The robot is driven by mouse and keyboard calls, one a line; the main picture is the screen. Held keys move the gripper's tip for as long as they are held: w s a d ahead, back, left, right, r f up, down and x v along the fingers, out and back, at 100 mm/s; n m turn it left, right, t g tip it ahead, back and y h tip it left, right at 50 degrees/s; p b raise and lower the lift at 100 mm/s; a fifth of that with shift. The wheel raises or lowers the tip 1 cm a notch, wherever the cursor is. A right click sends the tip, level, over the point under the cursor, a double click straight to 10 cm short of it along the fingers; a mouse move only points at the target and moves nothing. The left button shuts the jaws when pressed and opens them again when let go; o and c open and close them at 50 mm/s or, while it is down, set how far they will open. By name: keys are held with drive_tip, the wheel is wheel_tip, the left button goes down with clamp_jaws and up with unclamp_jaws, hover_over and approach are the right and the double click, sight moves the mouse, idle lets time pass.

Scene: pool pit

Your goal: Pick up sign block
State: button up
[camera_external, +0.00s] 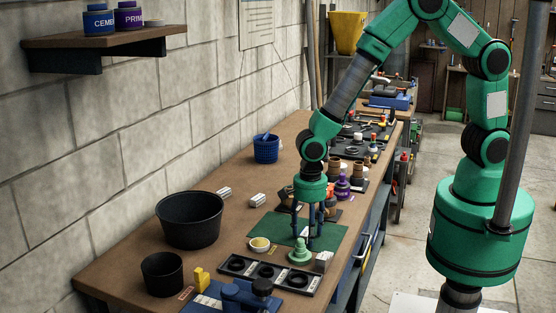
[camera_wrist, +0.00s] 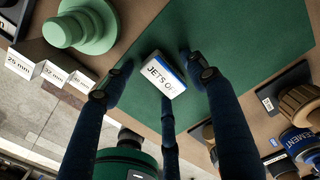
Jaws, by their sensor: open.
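The sign block is a small white block (camera_wrist: 163,75) with a blue stripe along one edge and dark lettering that begins "JETS OF". It lies on the green mat (camera_wrist: 235,30) in the wrist view, tilted relative to the picture. My gripper (camera_wrist: 158,78) has its dark fingers spread around the block, with visible gaps at left and right; a third finger stands just below it in the picture. In the external view my gripper (camera_external: 308,235) points straight down over the green mat (camera_external: 275,232); the block is hard to make out there among the fingers.
A green stepped piece (camera_wrist: 82,27) and a grey block with size labels (camera_wrist: 48,62) stand beside the mat. A black tray (camera_external: 268,274) and a black tub (camera_external: 190,219) also stand on the bench.

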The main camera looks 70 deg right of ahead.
drive_tip(key=shift+c, duration=0.5)
drive_tip(key=c, duration=1.2)
drive_tip(key=shift+o, duration=0.2)
drive_tip(key=shift+r, duration=0.1)
drive_tip(key=shift+r, duration=0.55)
wheel_tip(320, 180, up, 2)
drive_tip(key=shift+r+p, duration=0.1)
drive_tip(key=shift+p, duration=0.3)
drive_tip(key=s+d, duration=0.3)
drive_tip(key=s, duration=0.4)
drive_tip(key=s+d+r+p, duration=0.1)
drive_tip(key=s+d, duration=0.3)
drive_tip(key=s, duration=0.3)
drive_tip(key=shift+d+r, duration=0.25)
